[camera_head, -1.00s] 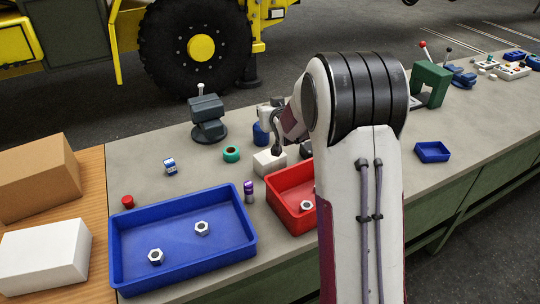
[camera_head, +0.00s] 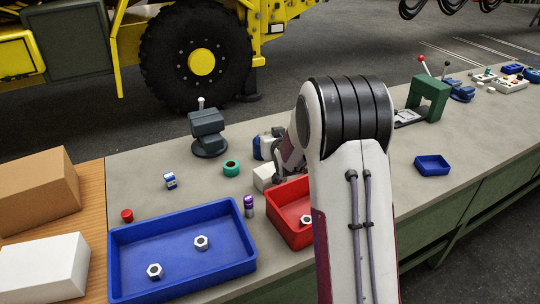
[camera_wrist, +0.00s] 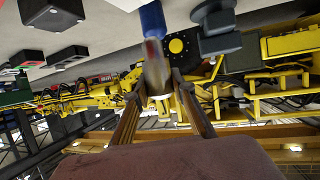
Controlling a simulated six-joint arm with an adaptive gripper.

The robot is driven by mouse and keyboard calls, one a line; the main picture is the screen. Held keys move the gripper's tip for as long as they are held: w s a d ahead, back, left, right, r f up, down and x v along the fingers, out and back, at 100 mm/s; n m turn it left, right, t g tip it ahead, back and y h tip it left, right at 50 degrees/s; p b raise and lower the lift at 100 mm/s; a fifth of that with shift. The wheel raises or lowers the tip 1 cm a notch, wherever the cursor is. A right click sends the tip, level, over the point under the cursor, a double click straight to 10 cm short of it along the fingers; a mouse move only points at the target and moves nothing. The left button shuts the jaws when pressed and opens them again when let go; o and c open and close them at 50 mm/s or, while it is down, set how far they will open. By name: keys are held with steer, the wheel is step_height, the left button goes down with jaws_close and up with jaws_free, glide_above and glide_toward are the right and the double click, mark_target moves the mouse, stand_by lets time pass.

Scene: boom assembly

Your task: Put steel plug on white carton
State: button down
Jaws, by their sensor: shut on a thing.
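The white carton (camera_head: 42,268) lies at the lower left in the head view, on a wooden surface. My gripper (camera_wrist: 160,98) is shut on a shiny grey cylindrical piece, the steel plug (camera_wrist: 156,68), which points away from the wrist between the two fingers. Reddish reflections show on the plug. In the head view my arm hides most of the gripper and the plug. The gripper end is near the white block and the red tray, far to the right of the carton.
A brown carton (camera_head: 36,184) stands behind the white one. A blue tray (camera_head: 180,285) with two nuts, a red tray (camera_head: 283,222), a purple-banded cylinder (camera_head: 248,206), a red cap (camera_head: 127,215), a green ring (camera_head: 231,167), a white block (camera_head: 264,176) and a vise (camera_head: 207,130) occupy the bench.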

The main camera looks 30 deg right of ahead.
steer(key=shift+f, duration=1.2)
steer(key=shift+f, duration=0.1)
steer(key=shift+f, duration=1.8)
steer(key=shift+f, duration=0.1)
steer(key=c, duration=1.7)
jaws_free()
steer(key=shift+s, duration=0.15)
steer(key=v, duration=1.1)
steer(key=shift+s+a+r, duration=0.15)
steer(key=shift+s+r, duration=0.1)
steer(key=shift+s, duration=0.1)
